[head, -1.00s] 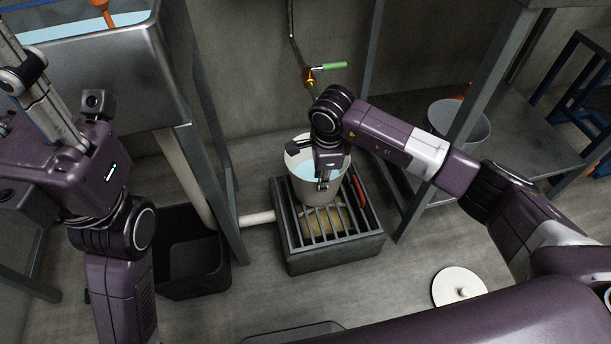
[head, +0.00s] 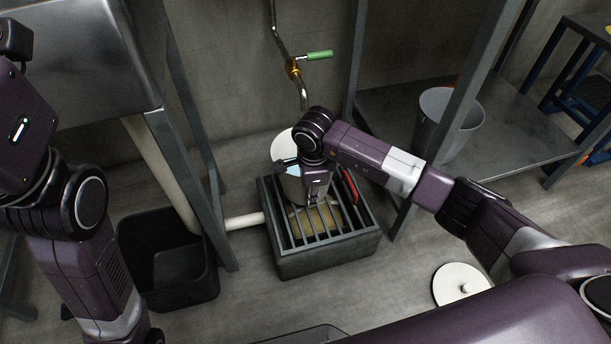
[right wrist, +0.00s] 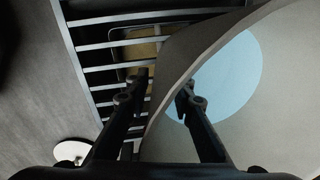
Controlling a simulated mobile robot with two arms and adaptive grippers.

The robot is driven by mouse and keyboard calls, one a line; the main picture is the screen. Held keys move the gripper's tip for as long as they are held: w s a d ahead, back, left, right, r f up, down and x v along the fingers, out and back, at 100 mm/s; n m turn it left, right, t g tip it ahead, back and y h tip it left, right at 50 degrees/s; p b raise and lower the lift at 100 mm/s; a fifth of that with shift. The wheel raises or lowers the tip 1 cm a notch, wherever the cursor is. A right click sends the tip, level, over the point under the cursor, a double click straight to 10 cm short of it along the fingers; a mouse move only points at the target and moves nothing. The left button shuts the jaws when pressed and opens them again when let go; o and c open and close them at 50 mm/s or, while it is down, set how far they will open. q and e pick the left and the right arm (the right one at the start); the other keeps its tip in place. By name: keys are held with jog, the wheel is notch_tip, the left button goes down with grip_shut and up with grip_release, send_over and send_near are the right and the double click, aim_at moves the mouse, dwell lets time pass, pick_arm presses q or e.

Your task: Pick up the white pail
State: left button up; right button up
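The white pail (head: 283,146) stands on the slatted floor grate and holds pale blue liquid. Much of it is hidden behind my right gripper (head: 312,192) in the head view. In the right wrist view, the pail's inside wall (right wrist: 272,105) and liquid fill the right side. My right gripper (right wrist: 163,88) straddles the pail's rim there, one finger outside over the grate and one inside. Its fingertips are apart, and I see no clear contact with the wall. My left arm is at the left edge of the head view; its fingers are out of frame.
The grate (head: 325,262) has a red-handled item (head: 350,186) at its right. A tap with a green lever (head: 319,55) hangs above. A black bin (head: 168,262) stands left, a grey bucket (head: 450,115) on the right shelf. A white lid (head: 460,287) lies on the floor.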

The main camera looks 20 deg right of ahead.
grip_shut()
dwell(0.3)
jog(key=shift+w+r, duration=0.1)
jog(key=shift+r, duration=0.05)
dwell(0.3)
jog(key=shift+r, duration=0.15)
